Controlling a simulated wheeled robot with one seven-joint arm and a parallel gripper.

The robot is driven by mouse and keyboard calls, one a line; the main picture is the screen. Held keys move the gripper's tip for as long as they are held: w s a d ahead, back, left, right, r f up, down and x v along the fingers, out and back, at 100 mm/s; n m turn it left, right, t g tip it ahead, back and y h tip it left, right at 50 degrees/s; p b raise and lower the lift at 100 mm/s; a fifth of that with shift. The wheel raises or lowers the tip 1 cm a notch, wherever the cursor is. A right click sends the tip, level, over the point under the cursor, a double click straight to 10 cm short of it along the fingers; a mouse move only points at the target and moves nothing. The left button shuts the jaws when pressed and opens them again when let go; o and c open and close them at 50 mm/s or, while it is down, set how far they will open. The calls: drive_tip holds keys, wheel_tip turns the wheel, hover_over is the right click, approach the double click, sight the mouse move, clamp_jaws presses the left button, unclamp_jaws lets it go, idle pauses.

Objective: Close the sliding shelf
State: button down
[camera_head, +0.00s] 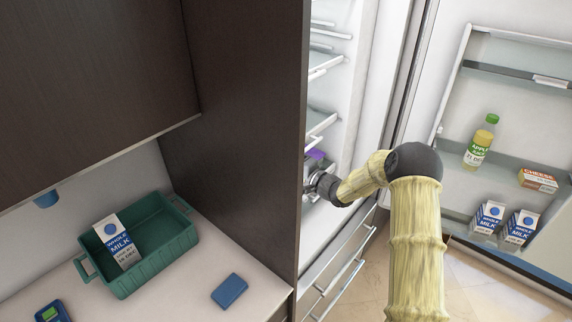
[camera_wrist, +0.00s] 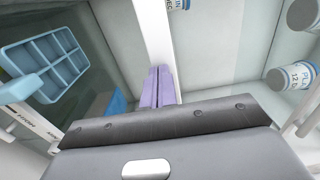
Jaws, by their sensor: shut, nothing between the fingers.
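The open fridge holds several shelves with white front edges; an upper shelf (camera_head: 325,66) and a middle shelf (camera_head: 321,125) show in the head view. I cannot tell which one slides. My gripper (camera_head: 315,154) is inside the fridge, just below the middle shelf, partly hidden by the dark cabinet side. In the wrist view its purple fingers (camera_wrist: 158,86) are together and empty. Their tips are at the end of a white shelf bar (camera_wrist: 152,30); I cannot tell whether they touch it.
The wrist view shows a blue compartment tray (camera_wrist: 40,65) at left and a white tub (camera_wrist: 290,77) at right. The open fridge door (camera_head: 452,110) holds juice and cartons. A dark cabinet panel (camera_head: 245,130) stands close left of my gripper. A green crate (camera_head: 165,262) sits on the counter.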

drive_tip(key=b+v, duration=0.3)
drive_tip(key=v, duration=1)
drive_tip(key=shift+s+d+f, duration=0.2)
drive_tip(key=shift+s+d, duration=0.05)
drive_tip(key=shift+w, duration=0.1)
drive_tip(key=s+d+n+g+h, duration=0.3)
drive_tip(key=s+d+n+h, duration=0.3)
drive_tip(key=s+h, duration=0.6)
drive_tip(key=s+d+n+g+h, duration=0.1)
drive_tip(key=s+g, duration=0.4)
drive_tip(key=s, duration=1.2)
drive_tip(key=shift+s+h, duration=0.4)
drive_tip(key=shift+h, duration=0.2)
drive_tip(key=shift+w+n, duration=0.15)
drive_tip(key=shift+n, duration=0.15)
